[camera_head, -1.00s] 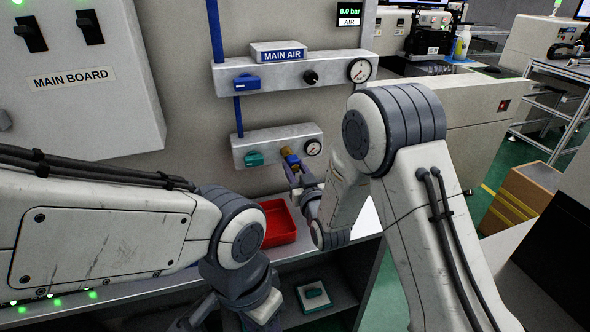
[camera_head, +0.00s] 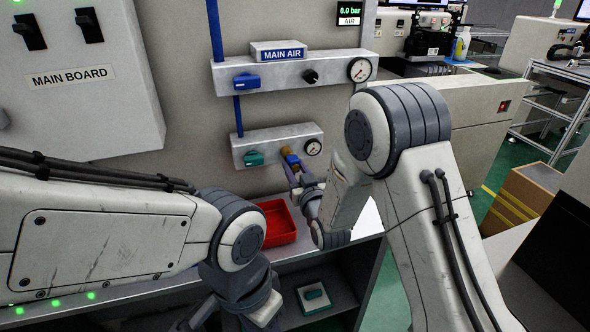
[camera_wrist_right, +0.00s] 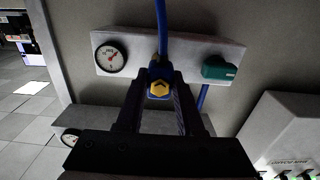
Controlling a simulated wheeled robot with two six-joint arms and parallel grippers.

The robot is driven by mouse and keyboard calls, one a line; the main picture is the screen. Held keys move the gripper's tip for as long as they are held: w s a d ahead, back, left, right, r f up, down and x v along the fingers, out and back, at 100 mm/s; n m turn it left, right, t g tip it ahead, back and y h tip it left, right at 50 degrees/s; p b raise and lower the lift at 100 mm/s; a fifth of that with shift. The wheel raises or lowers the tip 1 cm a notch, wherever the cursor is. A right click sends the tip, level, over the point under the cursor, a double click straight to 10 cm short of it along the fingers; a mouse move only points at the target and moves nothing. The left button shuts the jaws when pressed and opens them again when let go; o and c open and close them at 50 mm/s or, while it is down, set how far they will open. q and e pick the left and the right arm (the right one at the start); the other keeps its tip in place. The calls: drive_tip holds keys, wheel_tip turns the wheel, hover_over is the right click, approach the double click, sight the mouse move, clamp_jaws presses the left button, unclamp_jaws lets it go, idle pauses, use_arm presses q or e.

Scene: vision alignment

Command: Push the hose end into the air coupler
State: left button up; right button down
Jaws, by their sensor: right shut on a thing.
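The blue hose end (camera_head: 292,160) is at the brass air coupler (camera_head: 286,150) on the lower grey manifold (camera_head: 268,144). My right gripper (camera_head: 293,171) is shut on the hose end from below and in front. In the right wrist view, the fingers (camera_wrist_right: 158,98) close around the blue hose end (camera_wrist_right: 155,74), which has a yellow hexagonal face, and the blue hose (camera_wrist_right: 163,28) runs up from it. The fingers and hose hide the joint, so I cannot tell how deep the hose end sits. My left gripper (camera_head: 232,312) is low, at the bottom edge, its fingers largely hidden.
A green valve handle (camera_head: 254,158) and a gauge (camera_head: 312,147) flank the coupler. The MAIN AIR block (camera_head: 300,76) is above; its display (camera_head: 349,10) reads 0.0 bar. A red bin (camera_head: 279,222) stands below, above a shelf holding a pale tray (camera_head: 314,297). The main board box (camera_head: 85,70) is left.

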drive_tip(key=shift+b, duration=0.3)
idle(0.5)
drive_tip(key=shift+w+a, duration=0.15)
drive_tip(key=shift+w, duration=0.35)
idle(0.4)
drive_tip(key=shift+c, duration=2.3)
unclamp_jaws()
drive_tip(key=b+v, duration=0.2)
drive_tip(key=v, duration=0.8)
drive_tip(key=shift+s+b, duration=0.2)
drive_tip(key=shift+b, duration=0.15)
